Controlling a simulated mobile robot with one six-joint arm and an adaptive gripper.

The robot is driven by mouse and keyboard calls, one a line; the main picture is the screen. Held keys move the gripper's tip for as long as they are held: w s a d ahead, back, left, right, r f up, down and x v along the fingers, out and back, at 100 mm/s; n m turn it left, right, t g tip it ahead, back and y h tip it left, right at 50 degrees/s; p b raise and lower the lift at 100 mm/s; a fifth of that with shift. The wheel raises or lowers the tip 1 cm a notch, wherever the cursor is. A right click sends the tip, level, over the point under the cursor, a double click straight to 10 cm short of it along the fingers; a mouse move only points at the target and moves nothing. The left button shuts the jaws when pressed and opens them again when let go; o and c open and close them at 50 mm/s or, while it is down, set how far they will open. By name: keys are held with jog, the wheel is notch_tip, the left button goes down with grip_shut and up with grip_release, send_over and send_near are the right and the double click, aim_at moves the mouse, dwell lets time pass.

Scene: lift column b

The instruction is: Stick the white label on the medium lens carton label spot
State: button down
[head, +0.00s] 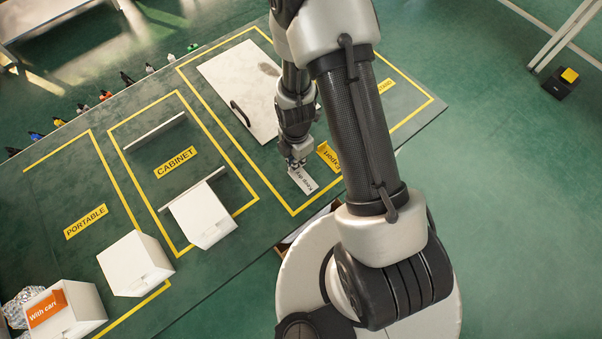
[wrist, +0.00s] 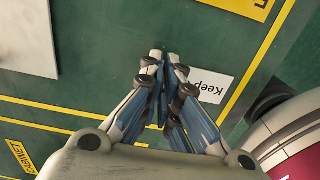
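The white label (head: 303,180), printed "Keep dry", is beside my gripper (head: 293,163) over the table's near right part. In the wrist view the label (wrist: 212,86) shows right of my gripper (wrist: 164,57), partly hidden behind the right finger. The fingertips are nearly together, with no label visible between them. The label seems to lie flat on the table. Three white cartons stand to the left: one in the CABINET area (head: 204,217), one near the PORTABLE area (head: 136,264), and one at the lower left (head: 82,316) with an orange "With care" label (head: 47,308). Which is medium is unclear.
The green table (head: 228,270) has yellow outlined areas. A white panel with a dark handle (head: 240,88) lies behind my gripper. Two thin upright plates (head: 155,131) stand around the CABINET sign (head: 175,162). Several small coloured items line the far edge. My arm covers the right side.

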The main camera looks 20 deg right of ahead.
jog(key=shift+r, duration=0.15)
jog(key=shift+r+p, duration=2.9)
jog(key=shift+r, duration=0.95)
